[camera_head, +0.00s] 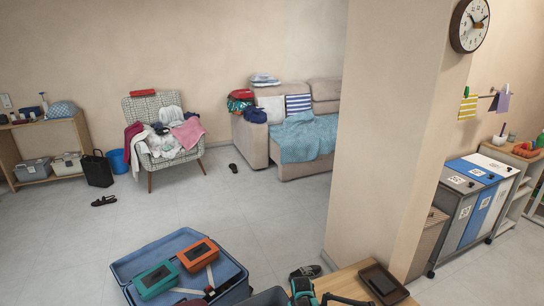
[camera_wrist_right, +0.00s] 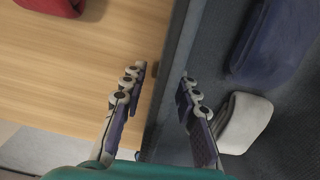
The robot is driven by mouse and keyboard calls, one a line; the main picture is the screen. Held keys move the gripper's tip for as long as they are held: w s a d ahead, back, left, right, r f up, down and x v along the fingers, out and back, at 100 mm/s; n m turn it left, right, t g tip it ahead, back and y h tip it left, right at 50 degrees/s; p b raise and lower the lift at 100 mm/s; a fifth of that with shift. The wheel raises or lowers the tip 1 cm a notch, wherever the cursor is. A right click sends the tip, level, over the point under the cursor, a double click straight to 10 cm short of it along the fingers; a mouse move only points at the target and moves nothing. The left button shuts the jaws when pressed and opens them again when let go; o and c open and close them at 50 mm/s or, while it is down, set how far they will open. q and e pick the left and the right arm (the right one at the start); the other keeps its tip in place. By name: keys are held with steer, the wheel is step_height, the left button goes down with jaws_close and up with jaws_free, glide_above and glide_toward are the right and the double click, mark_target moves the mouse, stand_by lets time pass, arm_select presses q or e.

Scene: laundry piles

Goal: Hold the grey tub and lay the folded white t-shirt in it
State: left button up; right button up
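The grey tub's wall (camera_wrist_right: 174,75) runs up the middle of the right wrist view; a bit of grey rim (camera_head: 268,296) shows at the bottom of the head view. My right gripper (camera_wrist_right: 160,92) is open, one finger on each side of this wall, with gaps visible; touch cannot be told. Inside the tub lie a dark blue cloth (camera_wrist_right: 268,40) and a small white folded cloth (camera_wrist_right: 244,122); I cannot tell if the white one is the t-shirt. My right gripper's teal body (camera_head: 302,290) shows in the head view. I cannot make out my left gripper.
A wooden table (camera_wrist_right: 75,75) adjoins the tub, with a dark tray (camera_head: 383,284) on it. An open blue suitcase (camera_head: 150,255) holds an orange box (camera_head: 198,255) and a green box (camera_head: 154,280). A pillar (camera_head: 385,140) stands behind the table. Clothes cover an armchair (camera_head: 150,105).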

step_height(320, 180, up, 12)
steer(key=shift+f, duration=0.15)
steer(key=s+d+r+m+t, duration=0.15)
steer(key=s+r, duration=0.25)
steer(key=r, duration=0.5)
steer(key=s+d+r+m+t, duration=0.1)
steer(key=s+d+r, duration=0.25)
steer(key=r, duration=0.65)
steer(key=s+d+r+m+t, duration=0.1)
steer(key=s+r, duration=0.3)
steer(key=r, duration=0.5)
steer(key=s+d+r+m+t, duration=0.1)
steer(key=s+d+t, duration=0.1)
steer(key=s, duration=0.8)
steer(key=s+d+r+m+t, duration=0.1)
steer(key=s+d+r, duration=0.1)
steer(key=s, duration=0.9)
steer(key=shift+s+d+r+m+t, duration=0.25)
steer(key=shift+d+m+t, duration=0.1)
steer(key=shift+d, duration=0.15)
